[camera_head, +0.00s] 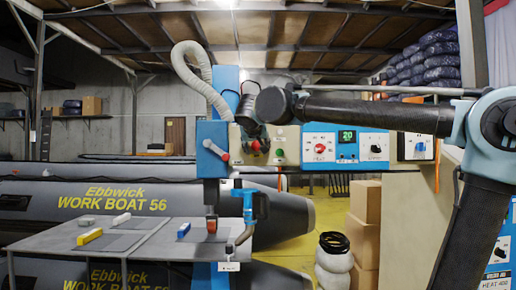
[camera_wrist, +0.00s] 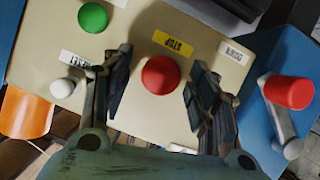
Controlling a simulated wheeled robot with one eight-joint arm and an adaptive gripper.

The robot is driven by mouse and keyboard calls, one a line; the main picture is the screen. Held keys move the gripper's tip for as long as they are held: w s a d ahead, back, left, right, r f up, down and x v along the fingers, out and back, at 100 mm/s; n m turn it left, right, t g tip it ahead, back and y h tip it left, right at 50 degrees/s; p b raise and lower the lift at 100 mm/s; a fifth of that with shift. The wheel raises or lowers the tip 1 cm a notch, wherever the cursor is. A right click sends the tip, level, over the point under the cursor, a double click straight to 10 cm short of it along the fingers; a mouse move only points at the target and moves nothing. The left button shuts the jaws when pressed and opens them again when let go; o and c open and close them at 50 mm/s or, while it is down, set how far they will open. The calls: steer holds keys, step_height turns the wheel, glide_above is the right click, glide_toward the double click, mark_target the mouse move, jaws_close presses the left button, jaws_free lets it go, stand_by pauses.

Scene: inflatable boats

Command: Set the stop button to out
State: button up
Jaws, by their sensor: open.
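The stop button is a round red mushroom button (camera_wrist: 161,75) in the wrist view. It sits on a beige panel (camera_wrist: 215,62) beside a yellow STOP label (camera_wrist: 173,43). Whether it is pressed in or out, I cannot tell. My gripper (camera_wrist: 160,95) is open, with one finger on either side of the red button and a gap to each side. In the head view my gripper (camera_head: 250,112) is in front of the control box (camera_head: 286,132), where the red button (camera_head: 256,145) shows partly below it.
A green button (camera_wrist: 93,17) and a white button (camera_wrist: 63,87) by a RESET label share the panel. A red-knobbed lever (camera_wrist: 289,92) stands close to the right finger, near a DOWN label. A work table (camera_head: 110,240) and cardboard boxes (camera_head: 366,202) are lower down.

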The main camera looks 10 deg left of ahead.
jaws_close()
steer(key=shift+s+d+f, duration=0.1)
steer(key=shift+s+d, duration=0.05)
steer(key=shift+s, duration=0.55)
jaws_free()
steer(key=shift+s, duration=0.1)
steer(key=v, duration=1.2)
steer(key=shift+d, duration=0.1)
